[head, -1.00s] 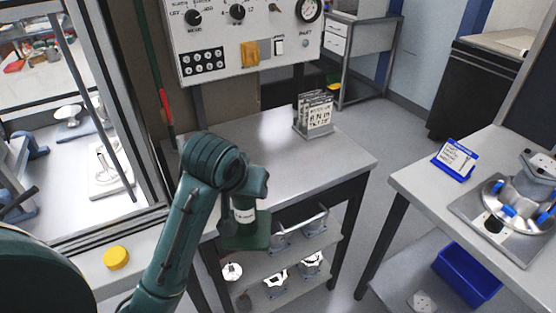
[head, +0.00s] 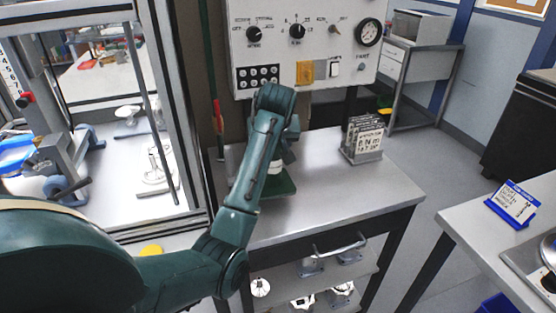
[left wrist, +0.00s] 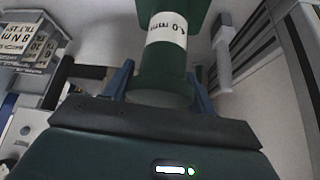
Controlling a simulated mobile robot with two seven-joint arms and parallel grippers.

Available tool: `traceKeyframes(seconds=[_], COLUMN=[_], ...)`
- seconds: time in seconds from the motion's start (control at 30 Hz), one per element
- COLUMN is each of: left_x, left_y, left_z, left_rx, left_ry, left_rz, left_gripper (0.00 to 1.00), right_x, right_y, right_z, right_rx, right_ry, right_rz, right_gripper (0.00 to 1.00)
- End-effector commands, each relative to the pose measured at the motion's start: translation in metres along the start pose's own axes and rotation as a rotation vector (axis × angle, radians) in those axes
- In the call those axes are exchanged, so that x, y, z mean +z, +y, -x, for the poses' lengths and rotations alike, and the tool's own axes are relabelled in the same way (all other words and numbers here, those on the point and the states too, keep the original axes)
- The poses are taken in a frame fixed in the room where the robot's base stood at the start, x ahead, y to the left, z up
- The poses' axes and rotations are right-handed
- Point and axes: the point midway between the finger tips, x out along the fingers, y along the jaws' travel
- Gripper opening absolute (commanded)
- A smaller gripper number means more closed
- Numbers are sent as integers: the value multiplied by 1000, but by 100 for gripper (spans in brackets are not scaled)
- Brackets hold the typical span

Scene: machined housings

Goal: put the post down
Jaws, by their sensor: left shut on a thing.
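The post is dark green with a white band marked "4.0 mm". In the head view its green base (head: 280,187) shows over the left part of the steel bench top (head: 340,195), below the control panel; I cannot tell whether it touches the top. My forearm hides much of the post. In the left wrist view the post (left wrist: 165,78) stands between the blue fingers of my left gripper (left wrist: 160,84), which is shut on it. My right gripper is not in view.
A rack of tags (head: 363,140) stands at the bench's back right. The control panel (head: 305,50) hangs behind the bench. Bare bench top lies right of the post. Housings sit on the shelf below. A glazed enclosure (head: 165,200) is on the left.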

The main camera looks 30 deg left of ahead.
Motion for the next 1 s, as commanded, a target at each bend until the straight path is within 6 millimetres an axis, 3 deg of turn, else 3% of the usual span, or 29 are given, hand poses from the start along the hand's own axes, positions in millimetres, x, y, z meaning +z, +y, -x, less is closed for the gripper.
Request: traceKeyframes(seconds=[0.4, 0.8, 0.83, 1.0], left_x=[21, 23, 25, 25], left_y=[0, 1, 0, 0], left_z=[-33, -37, -38, -38], left_rx=[3, 4, 2, 2], left_ry=[6, 7, 1, 1], left_rz=[1, 2, 0, 0], left_gripper=[0, 0, 59, 73], right_x=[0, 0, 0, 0], right_y=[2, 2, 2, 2], right_z=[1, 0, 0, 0], right_rx=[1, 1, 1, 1], right_ry=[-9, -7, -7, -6], right_rz=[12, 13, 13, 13], right_gripper=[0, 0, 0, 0])
